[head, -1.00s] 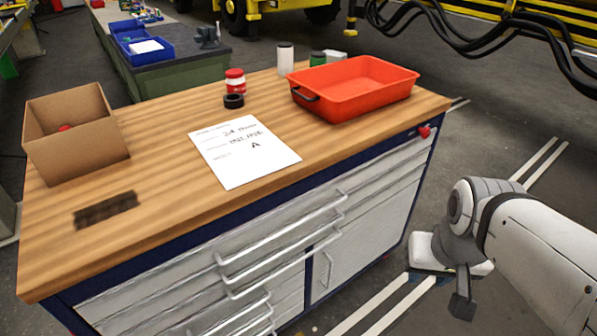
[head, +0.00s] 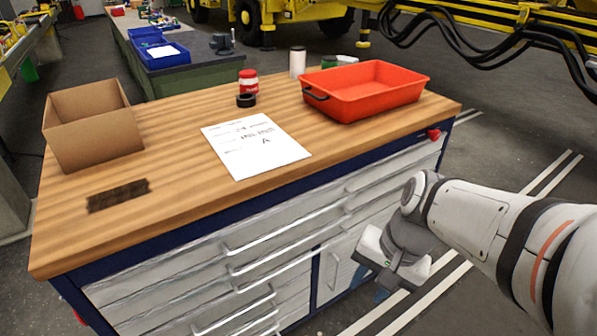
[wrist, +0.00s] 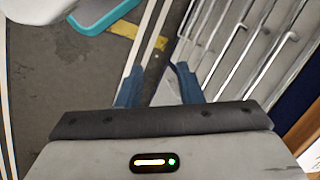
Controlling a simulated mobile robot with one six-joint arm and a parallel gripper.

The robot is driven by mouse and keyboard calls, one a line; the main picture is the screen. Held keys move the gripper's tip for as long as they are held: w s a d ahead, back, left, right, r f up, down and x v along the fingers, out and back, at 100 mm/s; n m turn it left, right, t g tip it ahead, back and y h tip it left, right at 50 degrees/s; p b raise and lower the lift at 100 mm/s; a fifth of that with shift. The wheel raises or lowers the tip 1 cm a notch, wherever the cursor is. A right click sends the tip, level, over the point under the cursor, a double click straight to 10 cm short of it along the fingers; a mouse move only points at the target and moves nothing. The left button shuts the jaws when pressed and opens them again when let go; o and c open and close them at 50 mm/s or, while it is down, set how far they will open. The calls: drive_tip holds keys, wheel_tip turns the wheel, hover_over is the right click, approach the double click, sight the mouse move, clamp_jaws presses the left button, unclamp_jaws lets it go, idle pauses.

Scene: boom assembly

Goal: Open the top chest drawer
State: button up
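The blue tool chest (head: 200,222) with a wooden top has a stack of grey drawers. The top drawer front (head: 165,266) lies just under the blue rim and looks closed. Its long bar handle (head: 285,234) runs along the front. My gripper (head: 382,293) is in front of the chest's right part, below handle height and apart from the handles. In the wrist view my two blue fingers (wrist: 160,86) are spread with nothing between them. The chest's drawer fronts and bar handles (wrist: 280,50) show to their upper right.
On the top are a cardboard box (head: 95,130), a paper sheet (head: 255,145), a red tray (head: 365,92), a red-and-white can (head: 249,82) and a black roll (head: 246,100). A red lock (head: 433,134) marks the right corner. Floor right of the chest is open.

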drive_tip(key=w+a+f+m+g+y+b, duration=0.1)
drive_tip(key=a+f+m+g+y+b, duration=0.1)
drive_tip(key=a+f+m+y+b, duration=0.45)
drive_tip(key=m+t+y+b, duration=0.85)
drive_tip(key=m+t, duration=0.35)
drive_tip(key=m, duration=1.8)
approach(299, 222)
drive_tip(key=a+h, duration=0.1)
drive_tip(key=a, duration=0.1)
drive_tip(key=x, duration=0.2)
drive_tip(key=b+x, duration=0.1)
drive_tip(key=x, duration=0.2)
drive_tip(key=b+x, duration=0.1)
drive_tip(key=x, duration=0.2)
drive_tip(key=shift+w+d+r, duration=0.15)
drive_tip(key=shift+w+r, duration=0.05)
drive_tip(key=shift+w, duration=0.2)
drive_tip(key=shift+c, duration=0.3)
clamp_jaws()
